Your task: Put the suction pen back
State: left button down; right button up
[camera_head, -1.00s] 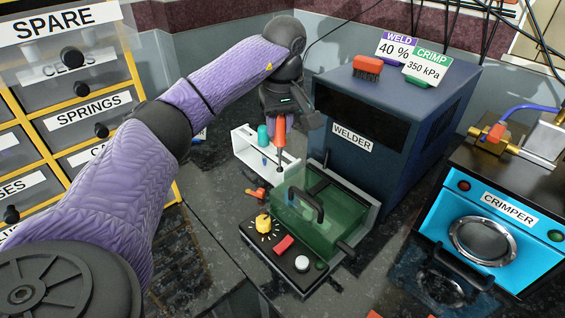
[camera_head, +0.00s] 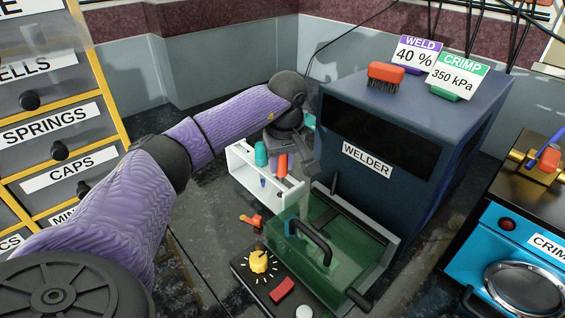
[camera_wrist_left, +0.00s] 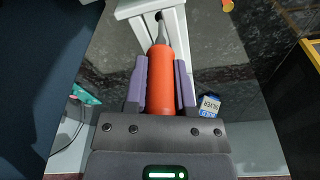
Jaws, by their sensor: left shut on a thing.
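The suction pen, with an orange handle (camera_wrist_left: 160,85) and a grey tapered tip, is in my left gripper (camera_wrist_left: 165,85). The purple fingers are shut on the sides of the handle, and the tip points at the white rack (camera_wrist_left: 135,8). In the head view, the orange handle (camera_head: 282,166) is at the right end of the white rack (camera_head: 240,166), beside a teal-topped tool (camera_head: 261,155) standing in it. I cannot tell whether the tip is in a rack hole. My right gripper is not in view.
The blue welder (camera_head: 400,140) stands right of the rack. In front are a green transparent cover (camera_head: 318,255) with a black handle and a panel with a yellow knob (camera_head: 259,262). Labelled drawers (camera_head: 50,130) stand at the left; the crimper (camera_head: 510,240) is at the right.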

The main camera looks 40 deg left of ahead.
pick_arm(q)
jog(key=shift+d+r, duration=0.1)
jog(key=shift+r, duration=0.1)
jog(key=shift+f, duration=0.6)
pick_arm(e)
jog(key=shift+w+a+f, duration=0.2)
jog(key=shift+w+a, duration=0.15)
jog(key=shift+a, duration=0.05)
pick_arm(q)
jog(key=shift+c, duration=2.2)
grip_release()
jog(key=shift+r, duration=0.15)
notch_tip(320, 180, up, 13)
jog(key=d+p, duration=0.1)
jog(key=p, duration=0.3)
jog(key=shift+s+d+p, duration=0.25)
jog(key=shift+s+p, duration=0.1)
jog(key=shift+p, duration=0.05)
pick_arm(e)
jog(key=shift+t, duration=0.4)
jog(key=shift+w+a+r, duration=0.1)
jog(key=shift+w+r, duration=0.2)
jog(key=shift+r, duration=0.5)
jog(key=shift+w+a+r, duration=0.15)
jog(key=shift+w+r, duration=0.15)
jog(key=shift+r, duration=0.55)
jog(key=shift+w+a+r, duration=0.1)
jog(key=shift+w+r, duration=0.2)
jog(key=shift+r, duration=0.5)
